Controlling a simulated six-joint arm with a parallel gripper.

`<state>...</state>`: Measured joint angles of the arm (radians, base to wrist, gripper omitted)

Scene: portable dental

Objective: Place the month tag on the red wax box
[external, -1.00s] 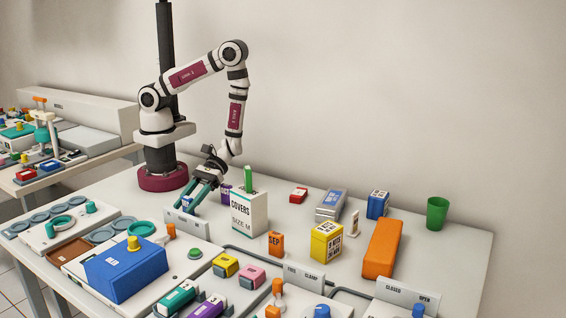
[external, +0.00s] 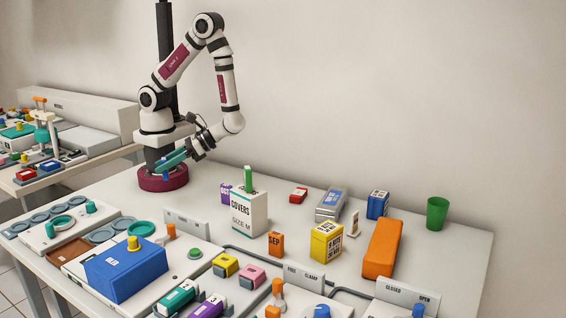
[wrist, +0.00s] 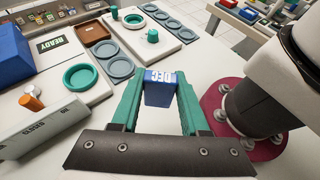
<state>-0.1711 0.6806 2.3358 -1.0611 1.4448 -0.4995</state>
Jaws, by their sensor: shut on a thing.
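My gripper (external: 171,163) is shut on a blue month tag that reads DEC in the wrist view (wrist: 160,88). The tag is pinched between the green fingertips. In the external view it shows as a small blue bit (external: 165,177) at the fingertips, raised above the table in front of my base. A small red box (external: 298,196) lies on the table behind and to the right of the white COVERS box. Its label is too small to read. My gripper is far to the left of it.
The COVERS box (external: 248,214), a purple tag (external: 225,193) and an orange SEP tag (external: 276,243) stand between. A silver box (external: 331,204), a blue box (external: 377,205) and a yellow box (external: 326,242) are near the red box. Table beyond the green cup (external: 437,213) is clear.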

